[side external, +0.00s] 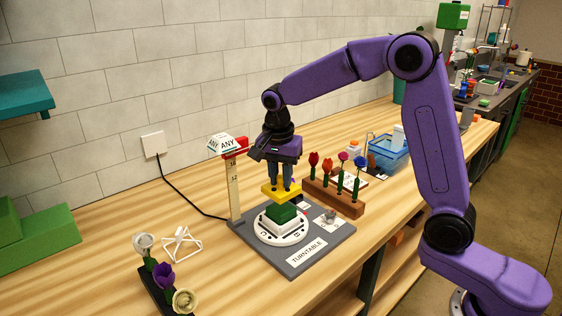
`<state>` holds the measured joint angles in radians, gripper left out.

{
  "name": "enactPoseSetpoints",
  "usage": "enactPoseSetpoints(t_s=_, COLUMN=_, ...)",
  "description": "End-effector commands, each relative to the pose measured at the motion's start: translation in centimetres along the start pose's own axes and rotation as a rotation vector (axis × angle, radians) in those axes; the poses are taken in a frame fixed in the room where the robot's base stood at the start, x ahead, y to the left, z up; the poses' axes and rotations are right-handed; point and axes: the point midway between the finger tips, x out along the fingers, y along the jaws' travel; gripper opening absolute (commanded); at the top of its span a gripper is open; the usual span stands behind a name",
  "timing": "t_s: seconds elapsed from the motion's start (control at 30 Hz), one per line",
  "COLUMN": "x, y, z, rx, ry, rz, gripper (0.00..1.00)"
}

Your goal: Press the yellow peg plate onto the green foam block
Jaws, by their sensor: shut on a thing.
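The yellow peg plate (270,191) is between the fingers of my gripper (281,187), just above the green foam block. I cannot tell whether pegs reach the foam. The green foam block (281,213) sits in a white holder on the round white turntable (266,237). My gripper points down and is shut on the plate. The fingers hide part of the plate's top, and the plate's underside is hidden.
A ruler post with a sign (235,190) stands left of my gripper. A wooden rack (333,197) with several flowers is to the right, with a blue bin (388,158) behind. A dark flower stand (155,290) and white wire frame (182,244) are at front left.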

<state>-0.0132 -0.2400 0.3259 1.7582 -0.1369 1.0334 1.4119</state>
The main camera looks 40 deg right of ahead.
Motion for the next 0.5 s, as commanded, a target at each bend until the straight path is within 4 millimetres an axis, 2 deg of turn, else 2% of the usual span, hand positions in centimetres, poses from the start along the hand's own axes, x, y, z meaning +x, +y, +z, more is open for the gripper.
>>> enactPoseSetpoints(t_s=0.5, x=2.9, y=0.0, z=0.3, rx=-0.001, ry=0.000, rz=0.002, gripper=0.02)
